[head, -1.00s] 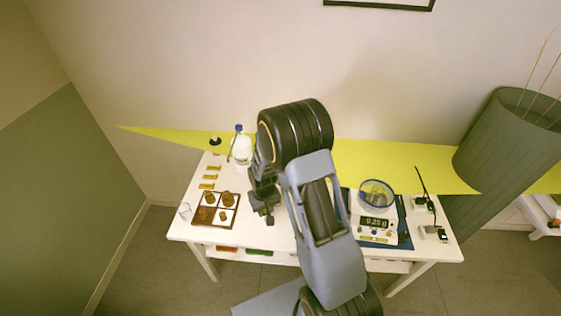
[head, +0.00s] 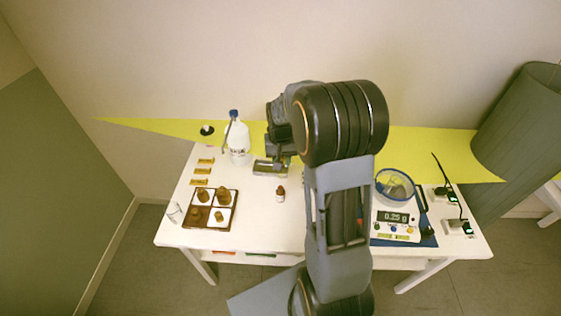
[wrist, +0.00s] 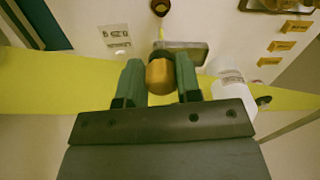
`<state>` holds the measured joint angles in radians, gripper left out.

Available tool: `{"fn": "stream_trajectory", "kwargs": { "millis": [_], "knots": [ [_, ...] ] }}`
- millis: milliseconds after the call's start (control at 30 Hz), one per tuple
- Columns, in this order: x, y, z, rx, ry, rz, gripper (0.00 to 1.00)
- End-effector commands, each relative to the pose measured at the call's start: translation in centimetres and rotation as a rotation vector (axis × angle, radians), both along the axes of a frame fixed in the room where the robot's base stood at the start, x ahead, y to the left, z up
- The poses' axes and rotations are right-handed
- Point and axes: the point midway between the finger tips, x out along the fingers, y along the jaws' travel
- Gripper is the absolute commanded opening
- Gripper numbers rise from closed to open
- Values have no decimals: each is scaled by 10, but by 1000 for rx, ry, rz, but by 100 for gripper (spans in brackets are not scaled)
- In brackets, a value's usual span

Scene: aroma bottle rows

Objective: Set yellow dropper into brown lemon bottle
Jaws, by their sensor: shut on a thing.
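My gripper (wrist: 160,82) is shut on the yellow dropper (wrist: 160,76); its rounded amber bulb sits between the fingers in the wrist view. A dark collar and a thin stem show beyond the bulb, in front of a grey tray. In the head view my gripper (head: 279,155) hangs near the back of the table above that tray, and the dropper cannot be made out. A small brown bottle (head: 280,194) with a pale label stands alone nearer the front. It also shows at the top edge of the wrist view (wrist: 160,7). Its label is unreadable.
The grey tray (head: 264,170) lies behind the brown bottle. A white bottle with a blue cap (head: 238,143) stands back left. A partitioned brown tray (head: 187,222) holds several brown items. A scale (head: 393,217) and glass bowl (head: 396,184) are right. Table around the brown bottle is clear.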

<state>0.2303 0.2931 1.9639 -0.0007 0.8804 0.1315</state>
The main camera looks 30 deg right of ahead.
Motion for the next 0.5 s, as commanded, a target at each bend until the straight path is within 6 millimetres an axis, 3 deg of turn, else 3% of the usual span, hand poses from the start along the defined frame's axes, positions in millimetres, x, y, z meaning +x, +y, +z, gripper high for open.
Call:
{"fn": "stream_trajectory", "kwargs": {
  "millis": [500],
  "knots": [
    [-2,2,-6,0,0,5,26]
  ]
}}
